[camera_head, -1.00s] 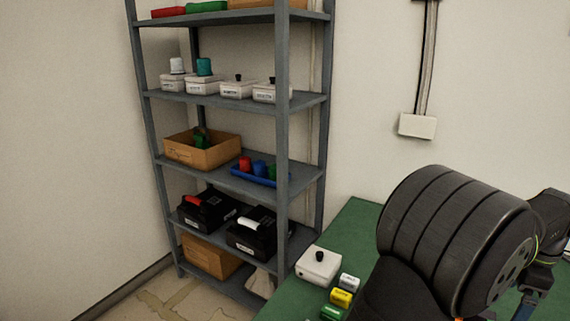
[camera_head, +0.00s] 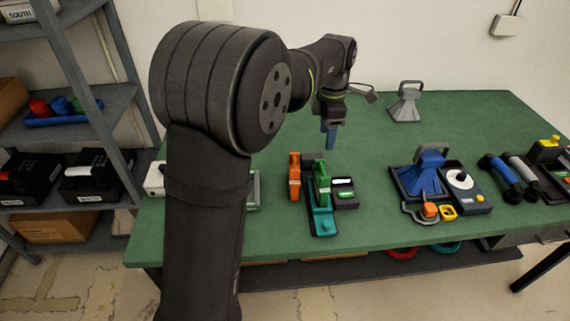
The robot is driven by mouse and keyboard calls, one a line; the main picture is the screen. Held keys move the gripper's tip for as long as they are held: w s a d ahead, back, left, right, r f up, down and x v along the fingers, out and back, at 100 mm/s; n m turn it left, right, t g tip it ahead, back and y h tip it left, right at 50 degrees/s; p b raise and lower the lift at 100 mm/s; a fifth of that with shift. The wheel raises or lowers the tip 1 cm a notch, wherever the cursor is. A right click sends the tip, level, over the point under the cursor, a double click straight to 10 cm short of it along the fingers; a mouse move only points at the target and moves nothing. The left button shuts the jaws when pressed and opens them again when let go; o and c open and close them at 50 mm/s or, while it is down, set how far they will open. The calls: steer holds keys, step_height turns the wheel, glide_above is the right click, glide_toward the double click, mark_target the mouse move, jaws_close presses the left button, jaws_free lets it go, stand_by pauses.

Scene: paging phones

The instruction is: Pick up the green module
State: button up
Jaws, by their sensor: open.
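My gripper (camera_head: 331,140) hangs with its fingers pointing down above the back middle of the green table. I see nothing between its fingers; it is open and apart from the things on the table. A green upright piece (camera_head: 322,184) stands in a dark and teal holder (camera_head: 323,222) in front of and below the gripper. I cannot tell whether this piece is the green module. A small green block beside yellow and white ones showed earlier at the table's left end; my arm now covers that area.
An orange upright piece (camera_head: 294,176) and a dark box (camera_head: 344,193) flank the green piece. A grey handled stand (camera_head: 405,103) is behind. A shelf (camera_head: 100,150) stands left. The back middle table is clear.

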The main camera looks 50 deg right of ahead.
steer(key=m, duration=1.8)
glide_toward(321, 177)
steer(key=f, duration=0.5)
steer(key=shift+s+f, duration=0.3)
steer(key=shift+f, duration=0.1)
steer(key=shift+w+f, duration=0.2)
steer(key=shift+f, duration=2.45)
jaws_close()
steer(key=shift+r, duration=0.15)
